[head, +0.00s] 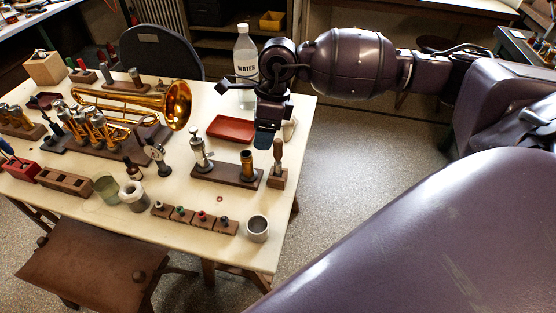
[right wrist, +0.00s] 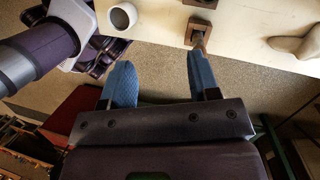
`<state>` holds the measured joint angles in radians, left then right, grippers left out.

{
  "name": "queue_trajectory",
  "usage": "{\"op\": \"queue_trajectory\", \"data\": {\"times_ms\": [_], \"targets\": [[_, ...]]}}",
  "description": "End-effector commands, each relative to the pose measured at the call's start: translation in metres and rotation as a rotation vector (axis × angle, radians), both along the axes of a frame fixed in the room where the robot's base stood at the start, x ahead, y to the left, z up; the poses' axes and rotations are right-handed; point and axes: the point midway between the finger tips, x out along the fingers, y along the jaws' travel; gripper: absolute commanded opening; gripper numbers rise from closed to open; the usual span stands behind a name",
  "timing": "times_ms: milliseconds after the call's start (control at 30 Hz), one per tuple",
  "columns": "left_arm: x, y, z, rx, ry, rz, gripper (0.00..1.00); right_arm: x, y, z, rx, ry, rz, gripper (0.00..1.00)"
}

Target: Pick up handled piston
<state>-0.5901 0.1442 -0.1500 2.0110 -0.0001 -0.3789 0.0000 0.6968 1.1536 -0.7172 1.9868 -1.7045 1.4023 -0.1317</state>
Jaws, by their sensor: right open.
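A slim upright piece with a wooden handle (head: 278,150) stands in a small wooden block (head: 277,178) at the table's right edge; I take it for the handled piston. In the right wrist view its handle (right wrist: 200,44) shows beyond the fingertips, close to the right finger. My right gripper (head: 265,140) hangs above and just left of it in the head view. In the right wrist view the blue fingers (right wrist: 160,72) are wide apart with nothing between them. A silver piston (head: 200,153) stands on a dark wooden board nearby. My left gripper is not in view.
A brass cylinder (head: 247,166) stands beside the block on the wooden board (head: 225,174). A red tray (head: 231,129), a water bottle (head: 245,60) and a pale object (head: 290,128) are behind. A grey cup (head: 257,229) stands in front. The floor right of the table is clear.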

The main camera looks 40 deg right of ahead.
Motion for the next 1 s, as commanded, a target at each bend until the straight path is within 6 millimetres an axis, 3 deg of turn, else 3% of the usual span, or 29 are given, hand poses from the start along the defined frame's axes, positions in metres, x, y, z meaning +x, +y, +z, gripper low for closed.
{"op": "queue_trajectory", "data": {"times_ms": [100, 267, 700, 1000], "targets": [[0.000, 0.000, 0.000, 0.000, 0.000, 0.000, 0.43, 0.010, -0.035, 0.012, -0.163, -0.007, -0.003, 0.56], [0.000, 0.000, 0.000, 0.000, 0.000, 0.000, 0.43, 0.013, -0.056, 0.017, -0.259, -0.004, -0.010, 0.56], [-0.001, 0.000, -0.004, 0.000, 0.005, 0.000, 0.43, 0.013, -0.056, -0.033, -0.265, -0.001, -0.010, 0.56], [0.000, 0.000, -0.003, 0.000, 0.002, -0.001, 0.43, 0.013, -0.052, -0.054, -0.263, -0.001, -0.008, 0.56]]}}
